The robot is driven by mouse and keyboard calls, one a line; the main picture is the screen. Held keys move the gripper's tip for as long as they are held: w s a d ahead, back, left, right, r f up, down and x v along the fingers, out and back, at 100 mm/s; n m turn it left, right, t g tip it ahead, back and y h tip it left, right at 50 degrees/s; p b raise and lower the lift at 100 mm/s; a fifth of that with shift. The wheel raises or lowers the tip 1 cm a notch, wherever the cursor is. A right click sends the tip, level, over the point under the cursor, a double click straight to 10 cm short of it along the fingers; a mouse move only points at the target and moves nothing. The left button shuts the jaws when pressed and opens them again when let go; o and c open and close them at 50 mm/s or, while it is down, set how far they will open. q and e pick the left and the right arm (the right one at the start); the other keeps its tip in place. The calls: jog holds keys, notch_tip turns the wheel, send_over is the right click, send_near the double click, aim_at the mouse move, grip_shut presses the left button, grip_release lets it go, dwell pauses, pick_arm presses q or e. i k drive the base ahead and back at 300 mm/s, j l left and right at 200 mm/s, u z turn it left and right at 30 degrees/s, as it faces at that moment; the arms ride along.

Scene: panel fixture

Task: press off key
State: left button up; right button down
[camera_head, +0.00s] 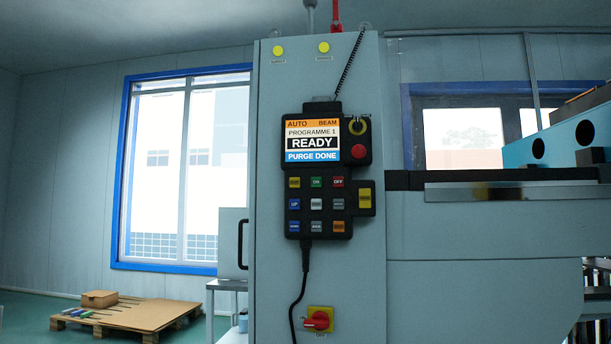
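The red OFF key (338,182) is at the right end of the top key row on a black control pendant (319,230). The pendant hangs upright on the front of a grey cabinet (348,275). Beside OFF are a green ON key (316,182) and a yellow key (294,182). The screen (312,142) above reads AUTO, BEAM, PROGRAMME 1, READY and PURGE DONE. Neither of my grippers shows in the head view.
A red emergency button (358,151) sits right of the screen. A red and yellow rotary switch (319,319) is low on the cabinet. A black cable (300,290) hangs below the pendant. A machine bed (500,195) juts out right. A pallet (130,316) lies on the floor at left.

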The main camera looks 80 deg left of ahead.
aim_at(338, 181)
jog(key=u, duration=2.4)
jog(key=i+j+z, duration=0.25)
jog(key=j, duration=0.4)
jog(key=i+j+z, duration=0.15)
jog(key=i+j, duration=0.15)
jog(key=i+j+z, duration=0.15)
jog(key=j, duration=0.25)
jog(key=i+j+z, duration=0.15)
jog(key=j, duration=0.2)
jog(key=k+j+z, duration=0.1)
jog(key=j+z, duration=0.2)
jog(key=k+j+z, duration=0.2)
jog(key=j+z, duration=0.15)
jog(key=k+j+z, duration=0.15)
jog(key=j+z, duration=0.15)
jog(key=j, duration=0.1)
